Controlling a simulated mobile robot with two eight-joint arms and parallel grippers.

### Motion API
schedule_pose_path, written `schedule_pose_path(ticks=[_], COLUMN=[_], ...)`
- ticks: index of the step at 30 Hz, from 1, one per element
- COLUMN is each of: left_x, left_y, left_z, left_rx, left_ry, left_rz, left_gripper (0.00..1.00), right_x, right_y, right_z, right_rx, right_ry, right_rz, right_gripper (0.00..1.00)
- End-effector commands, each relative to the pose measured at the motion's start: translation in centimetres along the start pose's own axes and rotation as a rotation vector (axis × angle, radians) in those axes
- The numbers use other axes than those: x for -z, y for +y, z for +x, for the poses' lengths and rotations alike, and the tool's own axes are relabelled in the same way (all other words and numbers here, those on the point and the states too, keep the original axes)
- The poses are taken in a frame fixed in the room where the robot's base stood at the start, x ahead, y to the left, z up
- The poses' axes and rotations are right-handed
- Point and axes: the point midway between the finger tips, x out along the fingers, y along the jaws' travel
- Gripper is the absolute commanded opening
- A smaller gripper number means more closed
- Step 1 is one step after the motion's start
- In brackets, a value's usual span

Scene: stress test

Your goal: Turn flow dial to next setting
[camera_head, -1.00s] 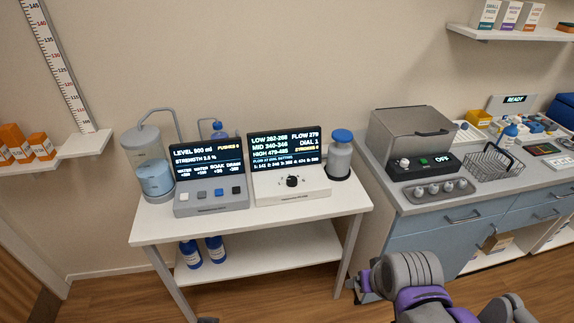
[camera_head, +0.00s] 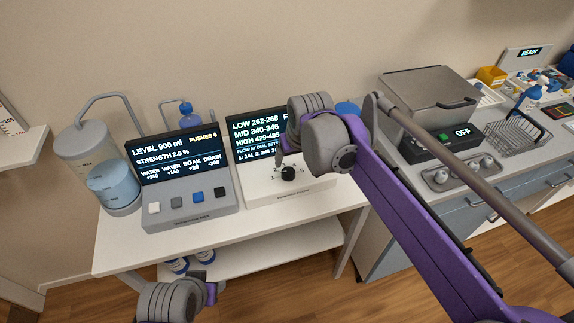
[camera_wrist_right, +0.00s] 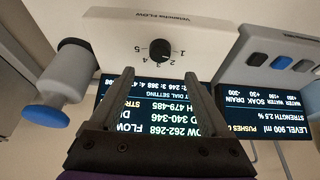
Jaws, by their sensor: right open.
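The flow dial (camera_head: 289,173) is a small black knob on the white front panel (camera_head: 262,188) of the flow unit. In the right wrist view the dial (camera_wrist_right: 160,49) appears upside down, with numbers around it; its pointer is too small to read. My right gripper (camera_head: 281,153) is just above the dial in the head view, partly hidden by my own wrist. In the right wrist view its two fingers (camera_wrist_right: 162,76) are apart with nothing between them, and the dial lies beyond their tips. The flow screen (camera_head: 254,135) is partly covered by my arm.
The mixing unit with buttons (camera_head: 188,200) stands left of the flow unit, beside a clear tank (camera_head: 113,188). A blue-capped bottle (camera_head: 347,108) is behind my right arm. A counter with a grey box (camera_head: 425,92) and wire basket (camera_head: 512,135) is at right.

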Motion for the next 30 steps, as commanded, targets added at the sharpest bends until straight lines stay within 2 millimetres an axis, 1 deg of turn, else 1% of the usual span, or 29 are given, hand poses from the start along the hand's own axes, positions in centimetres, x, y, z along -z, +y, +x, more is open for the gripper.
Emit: schedule_pose_path(ticks=[1, 6, 9, 13, 18, 26, 27, 29, 30], left_x=[-0.1, -0.3, -0.4, -0.5, -0.5, -0.5, -0.5, -0.5, -0.5], left_y=[0.0, 0.0, 0.0, 0.0, 0.0, 0.0, 0.0, 0.0, 0.0], left_z=[0.1, 0.5, 0.6, 0.8, 0.9, 0.9, 0.9, 0.9, 0.9], left_rx=[0.000, 0.000, 0.000, 0.000, 0.000, 0.000, 0.000, 0.000, 0.000], left_ry=[-0.001, -0.002, -0.002, -0.003, -0.003, -0.003, -0.003, -0.003, -0.003], left_rz=[0.000, 0.000, 0.000, 0.000, 0.000, 0.000, 0.000, 0.000, 0.000], left_gripper=[0.50, 0.50, 0.50, 0.50, 0.50, 0.50, 0.50, 0.50, 0.50], right_x=[0.0, -0.1, 0.0, 0.0, -0.1, 0.0, 0.0, 0.0, 0.0], right_y=[0.0, 0.0, 0.0, 0.0, 0.0, 0.0, 0.0, 0.0, 0.0], right_z=[1.0, 4.4, 6.2, 7.9, 9.0, 9.2, 9.2, 9.2, 9.2], right_rx=[0.000, 0.000, 0.000, 0.000, 0.000, 0.000, 0.000, 0.000, 0.000], right_ry=[0.000, 0.000, 0.000, 0.000, 0.000, 0.000, 0.000, 0.000, 0.000], right_rz=[0.000, 0.001, 0.001, 0.001, 0.001, 0.001, 0.001, 0.001, 0.001], right_gripper=[0.81, 0.81, 0.81, 0.81, 0.81, 0.81, 0.79, 0.68, 0.61])
